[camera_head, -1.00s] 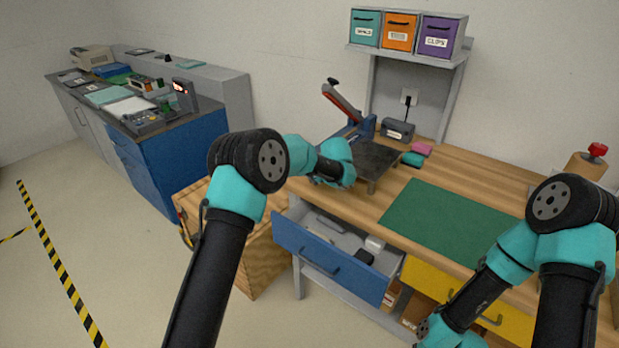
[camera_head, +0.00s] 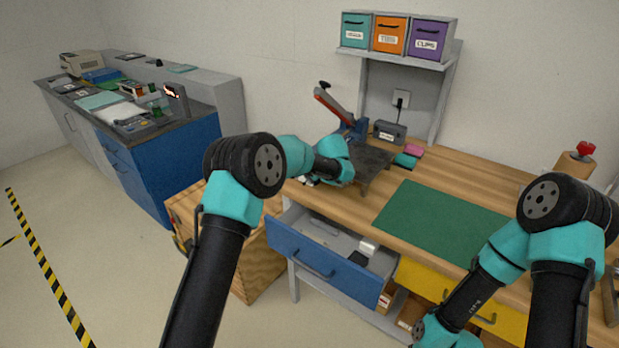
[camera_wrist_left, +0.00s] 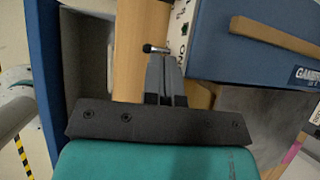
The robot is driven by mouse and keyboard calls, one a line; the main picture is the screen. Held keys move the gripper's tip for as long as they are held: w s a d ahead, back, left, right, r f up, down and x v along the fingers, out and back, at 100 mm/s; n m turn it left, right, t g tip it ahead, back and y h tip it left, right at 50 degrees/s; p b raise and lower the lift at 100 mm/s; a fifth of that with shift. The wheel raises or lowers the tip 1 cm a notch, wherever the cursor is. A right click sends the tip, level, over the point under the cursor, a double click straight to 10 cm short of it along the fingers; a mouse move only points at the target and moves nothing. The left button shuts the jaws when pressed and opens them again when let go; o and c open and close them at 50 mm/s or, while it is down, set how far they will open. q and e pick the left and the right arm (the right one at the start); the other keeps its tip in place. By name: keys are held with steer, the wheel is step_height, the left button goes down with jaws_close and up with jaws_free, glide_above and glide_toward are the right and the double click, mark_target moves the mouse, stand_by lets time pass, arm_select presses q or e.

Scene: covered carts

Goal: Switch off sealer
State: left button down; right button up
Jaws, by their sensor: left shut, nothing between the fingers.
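The sealer (camera_head: 354,128) stands at the left end of the wooden bench, a blue machine with its red-and-grey lever arm raised and a dark plate in front. In the left wrist view its blue body (camera_wrist_left: 215,55) fills the upper right. A small black-tipped lever (camera_wrist_left: 150,48), apparently its switch, sticks out beside a pale speckled panel. My left gripper (camera_wrist_left: 163,62) is shut and empty, its fingertips close to that lever; contact is unclear. In the head view my left wrist largely hides the gripper, at the plate's left side. My right gripper is out of view.
An open blue drawer (camera_head: 325,266) juts out below my left arm. A green mat (camera_head: 440,222) lies clear on the bench. A grey box (camera_head: 389,132) stands beside the sealer, below a wall socket (camera_head: 401,98). A wooden crate (camera_head: 248,262) stands left of the bench.

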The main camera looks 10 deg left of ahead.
arm_select(q)
steer(key=s+v, duration=0.2)
steer(key=v, duration=1)
steer(key=shift+a, duration=0.3)
steer(key=shift+s+f, duration=0.1)
steer(key=shift+f, duration=0.05)
steer(key=s+a+f+n+g+h, duration=0.2)
steer(key=s+a+f, duration=0.4)
steer(key=f, duration=0.4)
steer(key=s+a+f+n+g+h, duration=0.1)
steer(key=s+a+f+n+g, duration=0.1)
steer(key=s+a+f, duration=0.6)
steer(key=s+f+n+h, duration=0.3)
steer(key=s+f+n, duration=0.6)
steer(key=s, duration=0.3)
steer(key=s+f+n+h, duration=0.3)
steer(key=s+f+n, duration=0.6)
steer(key=s+n, duration=0.2)
steer(key=shift+s+n, duration=0.3)
steer(key=shift+s, duration=0.9)
steer(key=shift+d, duration=0.1)
